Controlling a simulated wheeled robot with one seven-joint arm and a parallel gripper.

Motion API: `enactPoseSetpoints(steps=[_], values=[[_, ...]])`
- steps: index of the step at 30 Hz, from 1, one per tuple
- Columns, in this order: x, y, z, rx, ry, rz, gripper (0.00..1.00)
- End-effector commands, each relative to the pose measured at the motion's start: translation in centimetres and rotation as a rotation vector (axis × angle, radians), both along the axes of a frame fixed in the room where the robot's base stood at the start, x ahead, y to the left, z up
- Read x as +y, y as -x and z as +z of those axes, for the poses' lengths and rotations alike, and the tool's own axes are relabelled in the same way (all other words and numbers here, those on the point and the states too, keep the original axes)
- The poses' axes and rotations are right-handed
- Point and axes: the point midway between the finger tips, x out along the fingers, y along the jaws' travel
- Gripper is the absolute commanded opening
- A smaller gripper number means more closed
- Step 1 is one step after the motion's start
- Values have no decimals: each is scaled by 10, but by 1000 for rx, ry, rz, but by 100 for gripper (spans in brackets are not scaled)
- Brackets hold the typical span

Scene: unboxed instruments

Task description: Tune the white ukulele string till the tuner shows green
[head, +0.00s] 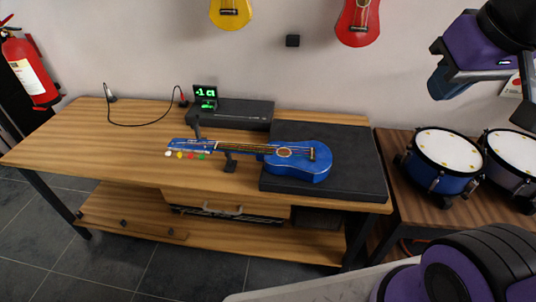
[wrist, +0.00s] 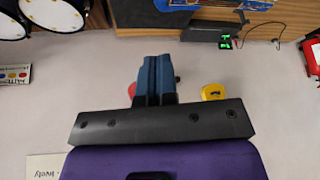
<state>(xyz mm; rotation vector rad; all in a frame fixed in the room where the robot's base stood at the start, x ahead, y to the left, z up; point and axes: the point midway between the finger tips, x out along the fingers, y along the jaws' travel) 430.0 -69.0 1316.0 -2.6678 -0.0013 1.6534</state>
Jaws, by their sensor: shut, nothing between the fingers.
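A blue ukulele (head: 297,165) lies face up, its body on a dark mat and its neck pointing left over a small stand. White (head: 168,154), yellow, red and green pegs line the near side of its headstock. The tuner (head: 205,92) behind it shows green characters, too small to read surely, above a smaller green light. It also shows in the wrist view (wrist: 225,42), with part of the blue ukulele at the top edge. My gripper (wrist: 155,62) has its blue fingers shut and empty. In the head view it is high at the right, away from the ukulele.
The mat (head: 345,180) covers the right of the wooden workbench (head: 130,150). A black box (head: 245,113) and a cable (head: 140,124) lie behind. Drums (head: 446,160) stand on a table at right. Yellow and red ukuleles (head: 358,20) hang on the wall. The bench's left is mostly clear.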

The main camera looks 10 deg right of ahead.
Motion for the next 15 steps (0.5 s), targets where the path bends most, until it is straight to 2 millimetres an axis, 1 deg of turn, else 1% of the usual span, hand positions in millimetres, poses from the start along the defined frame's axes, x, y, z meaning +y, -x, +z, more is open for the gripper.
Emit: enactPoseSetpoints(steps=[4,7,11,15], values=[[0,-4,0,-1,6,5,0],[-1,-13,-1,-5,21,20,0],[-2,-35,-4,-15,56,54,0],[-2,-63,-9,-32,101,104,0]])
